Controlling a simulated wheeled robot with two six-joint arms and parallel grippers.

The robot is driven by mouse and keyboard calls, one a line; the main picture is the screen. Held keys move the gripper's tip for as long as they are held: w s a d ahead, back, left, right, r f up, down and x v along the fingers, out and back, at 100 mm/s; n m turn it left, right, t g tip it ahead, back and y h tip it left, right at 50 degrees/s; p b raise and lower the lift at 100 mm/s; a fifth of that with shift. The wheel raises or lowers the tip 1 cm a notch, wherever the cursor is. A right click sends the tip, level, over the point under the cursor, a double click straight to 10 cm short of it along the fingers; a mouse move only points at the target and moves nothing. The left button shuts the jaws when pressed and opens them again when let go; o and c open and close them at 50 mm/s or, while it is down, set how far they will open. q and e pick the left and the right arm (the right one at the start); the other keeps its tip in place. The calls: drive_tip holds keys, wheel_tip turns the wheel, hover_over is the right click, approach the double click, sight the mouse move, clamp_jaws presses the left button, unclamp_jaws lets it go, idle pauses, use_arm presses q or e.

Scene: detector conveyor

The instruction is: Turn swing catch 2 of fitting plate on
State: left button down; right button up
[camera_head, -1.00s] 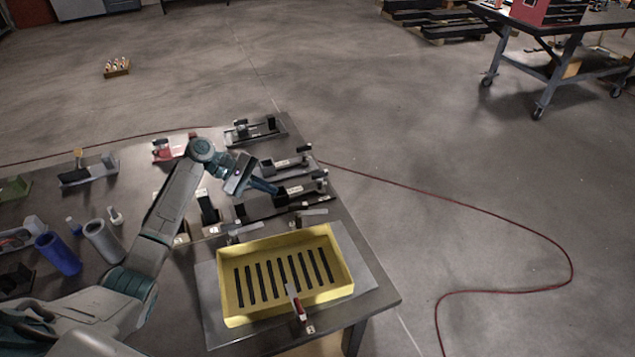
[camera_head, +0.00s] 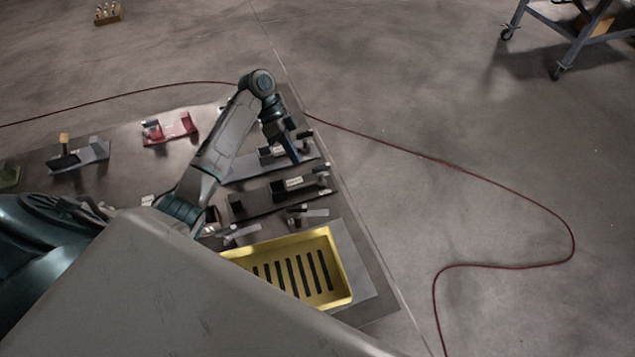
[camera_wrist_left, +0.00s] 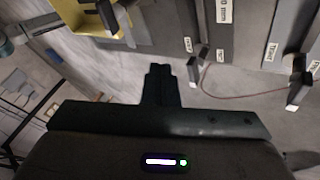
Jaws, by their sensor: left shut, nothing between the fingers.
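The fitting plate (camera_head: 359,262) is a grey plate with a yellow slotted tray (camera_head: 341,277) on it, near the table's right end. One swing catch with a grey bar (camera_head: 312,212) stands behind the tray's right part, another (camera_head: 242,234) behind its left part. I cannot read which is catch 2. The tray and a catch also show at the top left of the left wrist view (camera_wrist_left: 82,18). My left gripper (camera_head: 294,157) is shut and empty, pointing down over the black fixtures behind the tray; its closed fingers show in the left wrist view (camera_wrist_left: 161,84). My right gripper is not in view.
Black fixtures with posts (camera_head: 262,203) stand between my left gripper and the tray. A red fixture (camera_head: 170,128) and a grey one (camera_head: 80,155) stand farther left. My own grey body part covers the front left. The floor right of the table is open, with a red cable (camera_head: 480,191).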

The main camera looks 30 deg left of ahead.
use_arm(q)
drive_tip(key=b+x, duration=0.7)
drive_tip(key=x, duration=0.2)
drive_tip(key=shift+s+d+f, duration=0.1)
drive_tip(key=shift+f, duration=0.15)
drive_tip(key=shift+s+d+f+b, duration=0.25)
drive_tip(key=shift+d+f+b, duration=0.1)
drive_tip(key=shift+d, duration=0.1)
drive_tip(key=shift+s+d+r+p, duration=0.25)
drive_tip(key=shift+s+d+p, duration=0.05)
drive_tip(key=shift+s+p, duration=0.2)
drive_tip(key=shift+s+d+r+p, duration=0.25)
drive_tip(key=shift+s+d+p, duration=0.1)
drive_tip(key=shift+s, duration=0.2)
drive_tip(key=shift+s+d, duration=0.25)
drive_tip(key=shift+s, duration=0.3)
drive_tip(key=shift+f, duration=0.15)
drive_tip(key=shift+a+p, duration=0.1)
drive_tip(key=shift+p, duration=0.2)
